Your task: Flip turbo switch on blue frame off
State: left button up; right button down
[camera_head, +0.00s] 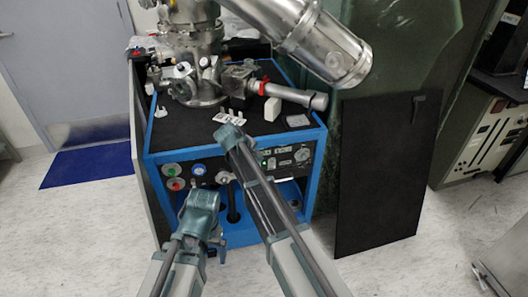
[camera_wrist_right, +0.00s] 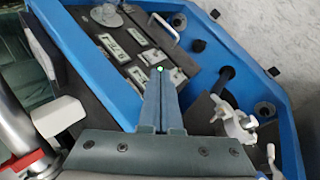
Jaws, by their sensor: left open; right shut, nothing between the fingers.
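The blue frame (camera_head: 321,150) has a black front panel (camera_head: 290,158) with gauges, labelled modules and switches. In the right wrist view the panel (camera_wrist_right: 138,48) shows white-labelled modules. A small green light (camera_wrist_right: 159,68) there shows right at my right fingertips. I cannot tell from the labels which switch is the turbo one, or whether the fingers touch it. My right gripper (camera_wrist_right: 162,82) is shut and empty, pointing at the panel. In the head view my right gripper (camera_head: 233,140) is at the panel, its fingertips hard to make out. My left gripper (camera_head: 204,200) is open, low before the left panel part.
Metal vacuum chamber parts (camera_head: 195,75) stand on the black top of the frame. A white block (camera_head: 272,109) is near its right side. A dark board (camera_head: 385,175) stands right of the frame. A white valve (camera_wrist_right: 232,122) is right of my fingers.

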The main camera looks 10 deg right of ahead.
jog(key=shift+w+r, duration=0.3)
jog(key=shift+w, duration=0.1)
jog(key=shift+f, duration=0.15)
jog(key=b, duration=0.7)
send_near(272, 166)
jog(key=x, duration=0.5)
jog(key=shift+w+a+f, duration=0.1)
jog(key=shift+a, duration=0.1)
jog(key=shift+w+d+f+b, duration=0.25)
jog(key=shift+d+f+b, duration=0.15)
jog(key=shift+b, duration=0.15)
jog(key=shift+s, duration=0.15)
jog(key=shift+f+t+b, duration=0.1)
jog(key=shift+t+b, duration=0.25)
jog(key=shift+t, duration=0.05)
